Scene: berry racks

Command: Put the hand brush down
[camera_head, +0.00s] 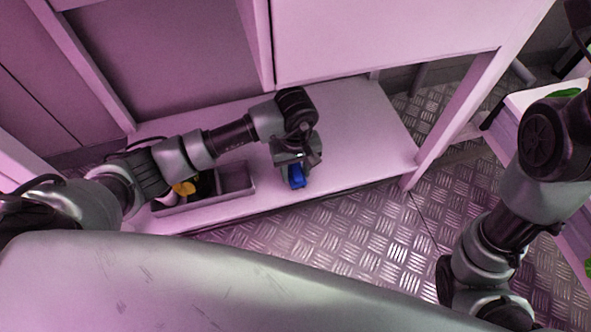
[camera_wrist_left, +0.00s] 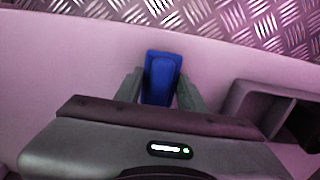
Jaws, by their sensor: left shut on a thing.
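The hand brush shows as a blue block (camera_head: 297,176) under my left gripper (camera_head: 296,168) in the head view. In the left wrist view the blue brush (camera_wrist_left: 161,77) sits between the two fingers of my left gripper (camera_wrist_left: 160,90), which is shut on it. The brush is over the pale shelf (camera_head: 365,135), near its front edge; I cannot tell whether it touches the surface. The rest of the brush is hidden by the gripper. My right arm shows at the right of the head view, but its fingertips are not visible.
A grey divided tray (camera_head: 237,178) stands on the shelf left of the gripper, with a yellow thing (camera_head: 185,187) near its left end. The shelf right of the brush is clear. Upright posts and a panel border the shelf. Metal tread floor (camera_head: 340,235) lies in front.

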